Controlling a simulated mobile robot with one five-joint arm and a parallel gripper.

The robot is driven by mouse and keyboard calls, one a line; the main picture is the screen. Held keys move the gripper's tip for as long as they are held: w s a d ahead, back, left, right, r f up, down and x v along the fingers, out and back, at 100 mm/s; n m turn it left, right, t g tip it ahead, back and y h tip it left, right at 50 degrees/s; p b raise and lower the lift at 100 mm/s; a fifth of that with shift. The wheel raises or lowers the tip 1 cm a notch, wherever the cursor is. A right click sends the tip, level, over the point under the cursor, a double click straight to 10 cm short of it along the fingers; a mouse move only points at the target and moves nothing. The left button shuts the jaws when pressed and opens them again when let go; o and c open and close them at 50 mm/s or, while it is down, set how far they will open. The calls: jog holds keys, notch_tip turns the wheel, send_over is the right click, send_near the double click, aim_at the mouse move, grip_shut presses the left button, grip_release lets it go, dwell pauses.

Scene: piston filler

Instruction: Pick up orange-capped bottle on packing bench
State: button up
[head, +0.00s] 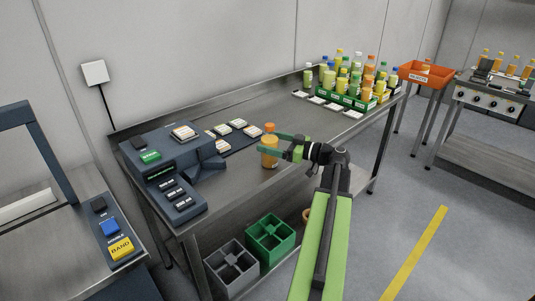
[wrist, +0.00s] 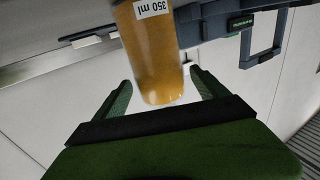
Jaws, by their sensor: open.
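The orange-capped bottle (head: 269,152) stands upright on the packing bench (head: 297,172), near its front edge. Its body is amber-orange. My gripper (head: 275,145) is open at the bottle, reaching in from the right, with one green finger passing just below the cap. In the wrist view the bottle (wrist: 152,55) shows a white "350 ml" label, and its cap is out of frame. The open fingers of my gripper (wrist: 161,82) lie to either side of the bottle's end, with a visible gap on each side.
A dark labelled machine (head: 170,160) stands left of the bottle, with a mat of pale cards (head: 232,132) behind. Green crates of bottles (head: 345,99) fill the bench's far right. An orange bin (head: 425,76) stands beyond. Grey (head: 231,270) and green (head: 270,238) divided crates sit below.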

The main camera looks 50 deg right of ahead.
aim_at(262, 140)
jog(key=x, duration=0.3)
jog(key=shift+w+a, duration=0.15)
jog(key=shift+w, duration=0.1)
grip_shut()
